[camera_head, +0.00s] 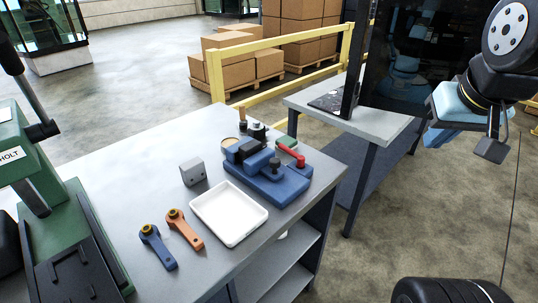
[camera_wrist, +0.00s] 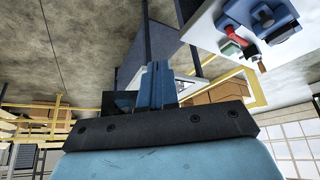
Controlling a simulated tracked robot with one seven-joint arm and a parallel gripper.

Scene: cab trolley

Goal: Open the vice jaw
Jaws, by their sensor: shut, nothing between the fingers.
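The blue vice (camera_head: 283,184) sits on the grey workbench near its right edge. It has dark jaw parts (camera_head: 248,154) at its left and a red handle (camera_head: 291,155) at its back right. I cannot tell how wide its jaws stand. The vice also shows, inverted, at the top right of the wrist view (camera_wrist: 284,32), with the red handle (camera_wrist: 234,35). My gripper (camera_head: 438,138) is raised in the air right of the bench, well apart from the vice. In the wrist view its blue fingers (camera_wrist: 155,68) are together and empty.
A white tray (camera_head: 229,213), grey block (camera_head: 192,172), and orange (camera_head: 186,229) and blue (camera_head: 158,247) wrench-like tools lie left of the vice. A green machine (camera_head: 65,235) stands at the left. A side table (camera_head: 380,124) and yellow rail (camera_head: 262,46) stand behind.

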